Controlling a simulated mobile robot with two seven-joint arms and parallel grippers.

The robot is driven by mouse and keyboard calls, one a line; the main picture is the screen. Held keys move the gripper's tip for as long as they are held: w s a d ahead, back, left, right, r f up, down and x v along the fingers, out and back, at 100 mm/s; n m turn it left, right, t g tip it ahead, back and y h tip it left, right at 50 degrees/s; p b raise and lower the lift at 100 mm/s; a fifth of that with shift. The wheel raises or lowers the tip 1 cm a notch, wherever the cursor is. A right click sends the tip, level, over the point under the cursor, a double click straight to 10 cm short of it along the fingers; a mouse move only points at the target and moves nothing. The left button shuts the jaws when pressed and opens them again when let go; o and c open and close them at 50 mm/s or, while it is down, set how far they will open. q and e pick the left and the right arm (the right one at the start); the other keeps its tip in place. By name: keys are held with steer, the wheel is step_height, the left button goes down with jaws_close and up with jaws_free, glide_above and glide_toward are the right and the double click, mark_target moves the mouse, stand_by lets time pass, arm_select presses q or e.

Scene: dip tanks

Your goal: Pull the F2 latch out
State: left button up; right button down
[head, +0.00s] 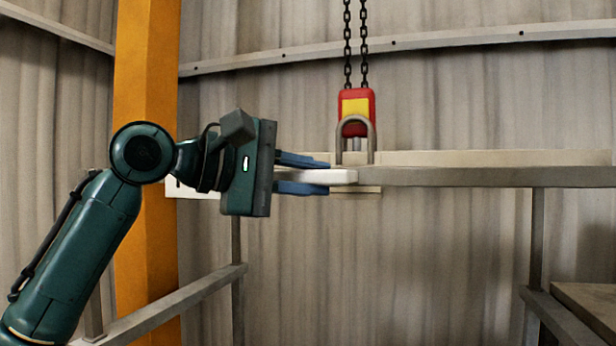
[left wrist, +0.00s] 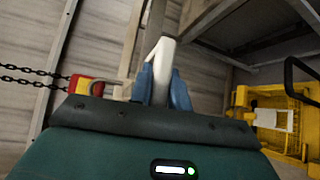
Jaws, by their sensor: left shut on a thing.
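My left gripper (head: 302,175) comes in from the left, with its blue fingers level and pointing right. It is shut on a white latch bar (head: 343,177), whose end sticks out past the fingertips beside the grey rail. In the left wrist view the white latch bar (left wrist: 162,58) stands between the two blue fingers (left wrist: 162,85). The fingers and the gripper body hide part of the bar. No F2 marking can be read. My right gripper is not in view.
A red and yellow block (head: 356,109) with a grey shackle hangs on chains (head: 356,45) just right of the fingers. A grey rail (head: 480,176) runs right. An orange column (head: 147,260) stands behind my left arm. Yellow equipment (left wrist: 275,120) shows in the left wrist view.

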arm_select(q)
jaws_close()
steer(key=s, duration=0.2)
steer(key=s+a+b, duration=0.1)
steer(key=s, duration=0.1)
steer(key=s+a, duration=0.1)
steer(key=s, duration=0.2)
steer(key=shift+a, duration=0.15)
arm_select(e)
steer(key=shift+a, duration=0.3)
arm_select(q)
steer(key=o, duration=0.6)
jaws_free()
steer(key=shift+o, duration=0.8)
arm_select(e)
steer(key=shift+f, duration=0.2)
